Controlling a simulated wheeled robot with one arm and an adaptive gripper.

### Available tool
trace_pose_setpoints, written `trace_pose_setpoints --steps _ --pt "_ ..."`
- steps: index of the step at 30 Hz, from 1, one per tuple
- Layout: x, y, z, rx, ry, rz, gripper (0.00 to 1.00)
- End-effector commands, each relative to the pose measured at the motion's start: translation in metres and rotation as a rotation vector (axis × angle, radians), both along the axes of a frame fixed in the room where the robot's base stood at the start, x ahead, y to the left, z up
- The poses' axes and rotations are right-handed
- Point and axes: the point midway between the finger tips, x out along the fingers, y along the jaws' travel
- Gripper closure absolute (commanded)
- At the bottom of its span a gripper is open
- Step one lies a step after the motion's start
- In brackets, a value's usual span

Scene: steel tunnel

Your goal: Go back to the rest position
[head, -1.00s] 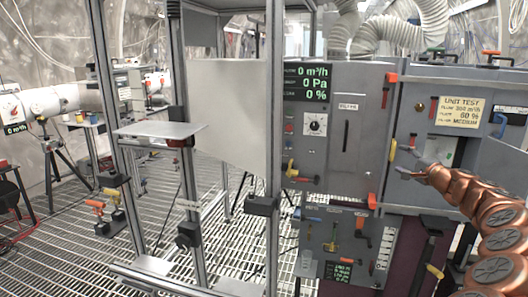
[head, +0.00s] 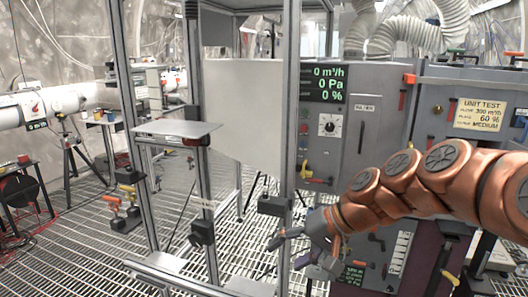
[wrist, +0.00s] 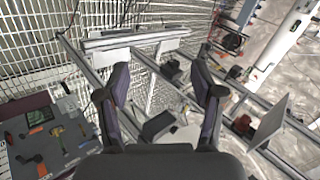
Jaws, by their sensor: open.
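My copper-coloured arm reaches in from the right edge of the head view, across the front of the grey control cabinet (head: 340,150). My gripper (head: 286,252) hangs at its end, low in the middle of the picture, in front of the lower cabinet panel and beside the metal frame. In the wrist view my gripper (wrist: 162,62) has its two dark fingers spread apart with nothing between them. Grating and frame bars show beyond the fingers. The arm hides part of the cabinet's lower right side.
An aluminium frame with a small shelf (head: 177,131) and a pale panel (head: 243,110) stands left of my gripper. A sign (head: 480,115) reads UNIT TEST, 60 %, MEDIUM. The cabinet display (head: 330,83) shows zeros. Open grating floor (head: 85,245) lies at the left.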

Motion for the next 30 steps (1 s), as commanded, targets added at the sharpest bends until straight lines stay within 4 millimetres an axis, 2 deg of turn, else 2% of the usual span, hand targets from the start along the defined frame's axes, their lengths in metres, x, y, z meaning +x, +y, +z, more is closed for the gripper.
trace_pose_setpoints --steps 1,6,9,12,15,24,30 --pt "-0.027 0.000 -0.014 -0.065 0.027 0.035 0.33" --pt "-0.113 -0.022 -0.063 -0.285 0.143 0.127 0.33" --pt "-0.157 -0.043 -0.086 -0.403 0.209 0.156 0.33" --pt "-0.192 -0.064 -0.102 -0.492 0.268 0.173 0.33" --pt "-0.220 -0.082 -0.113 -0.562 0.316 0.182 0.33" --pt "-0.285 -0.129 -0.132 -0.723 0.436 0.181 0.33" --pt "-0.283 -0.129 -0.104 -0.725 0.425 0.176 0.33"
